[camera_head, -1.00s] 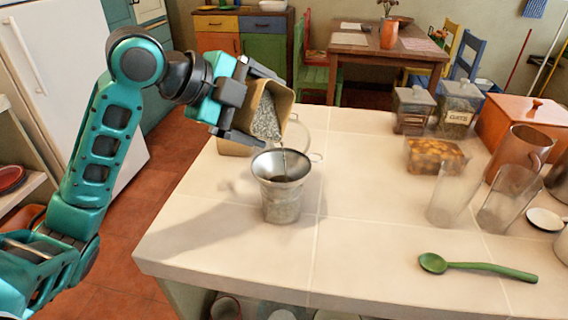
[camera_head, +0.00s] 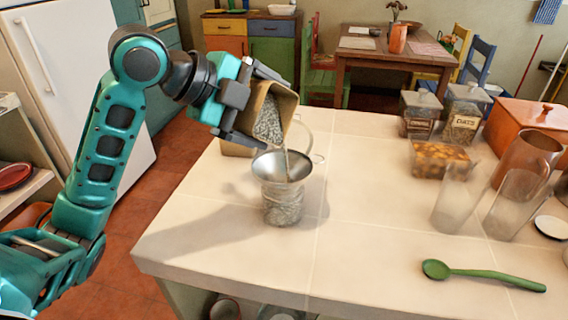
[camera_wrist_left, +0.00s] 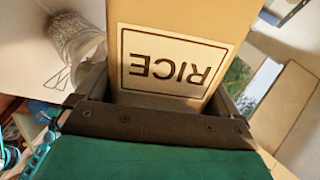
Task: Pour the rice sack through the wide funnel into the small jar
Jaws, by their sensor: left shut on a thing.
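The tan rice sack (camera_head: 284,100) is tilted, its open mouth facing down to the right, with grey grains inside. A thin stream of grains falls from its lower lip into the metal wide funnel (camera_head: 292,166). The funnel sits in the mouth of the small glass jar (camera_head: 283,208), which stands upright on the counter and looks largely full of grains. My left gripper (camera_head: 247,108) is shut on the sack, above and left of the funnel. In the left wrist view the sack's RICE label (camera_wrist_left: 172,65) shows between the fingers. My right gripper is not in view.
A green spoon (camera_head: 480,275) lies at the counter's front right. Clear glasses (camera_head: 455,200), a brown-filled container (camera_head: 438,160), lidded jars (camera_head: 465,112) and an orange box (camera_head: 525,125) stand at the right. The middle of the white counter (camera_head: 370,220) is clear.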

